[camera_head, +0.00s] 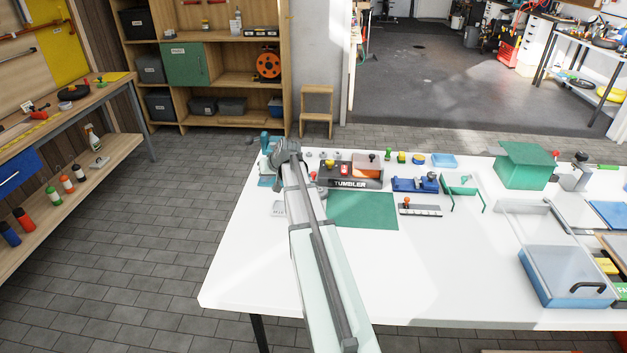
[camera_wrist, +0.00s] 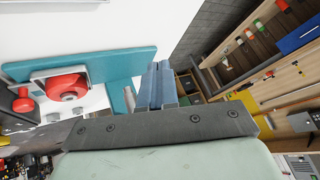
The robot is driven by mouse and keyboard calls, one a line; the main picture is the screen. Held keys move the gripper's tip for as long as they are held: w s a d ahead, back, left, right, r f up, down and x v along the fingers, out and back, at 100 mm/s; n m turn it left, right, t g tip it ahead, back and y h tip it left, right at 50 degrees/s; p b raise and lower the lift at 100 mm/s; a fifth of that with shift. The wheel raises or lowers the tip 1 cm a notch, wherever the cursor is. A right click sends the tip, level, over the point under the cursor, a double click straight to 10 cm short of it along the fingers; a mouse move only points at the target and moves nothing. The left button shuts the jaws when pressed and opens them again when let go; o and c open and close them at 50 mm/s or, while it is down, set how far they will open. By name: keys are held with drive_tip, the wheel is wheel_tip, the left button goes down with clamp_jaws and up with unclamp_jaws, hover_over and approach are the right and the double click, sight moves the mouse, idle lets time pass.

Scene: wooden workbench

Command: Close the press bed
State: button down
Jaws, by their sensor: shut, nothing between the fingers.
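A teal press (camera_head: 265,178) stands at the far left corner of the white table, partly hidden behind the end of my arm. In the wrist view its teal body (camera_wrist: 125,60) runs across the left half, with a grey plate carrying a red round part (camera_wrist: 68,88). I cannot tell for sure which part is the bed or how far it is open. My gripper (camera_wrist: 158,66) is shut and empty, its two blue-grey fingers together beside the teal body. Whether they touch it is unclear. In the head view the fingers are hidden behind my wrist.
Right of the press stand a tumbler box (camera_head: 355,183), a blue vise-like tool (camera_head: 414,185) and several small coloured pieces. A green mat (camera_head: 362,210) lies in front. A blue lidded box (camera_head: 565,275) is at the right. The front left tabletop is clear.

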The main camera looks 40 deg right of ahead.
sight(313, 179)
drive_tip(key=s+d+r+m, duration=0.1)
drive_tip(key=s+d, duration=0.3)
drive_tip(key=d, duration=0.1)
drive_tip(key=s+d+r+m, duration=0.1)
drive_tip(key=s+d, duration=0.3)
drive_tip(key=d, duration=0.2)
drive_tip(key=s+d+m, duration=0.1)
drive_tip(key=s+d, duration=0.3)
drive_tip(key=d, duration=0.1)
drive_tip(key=shift+s+d+r+m, duration=0.25)
drive_tip(key=shift+r+m, duration=0.15)
drive_tip(key=x, duration=0.9)
drive_tip(key=shift+w+f, duration=0.15)
drive_tip(key=shift+f, duration=0.15)
drive_tip(key=shift+a, duration=0.1)
drive_tip(key=w+a, duration=0.6)
drive_tip(key=w, duration=0.1)
drive_tip(key=shift+a, duration=0.4)
drive_tip(key=shift+s, duration=0.1)
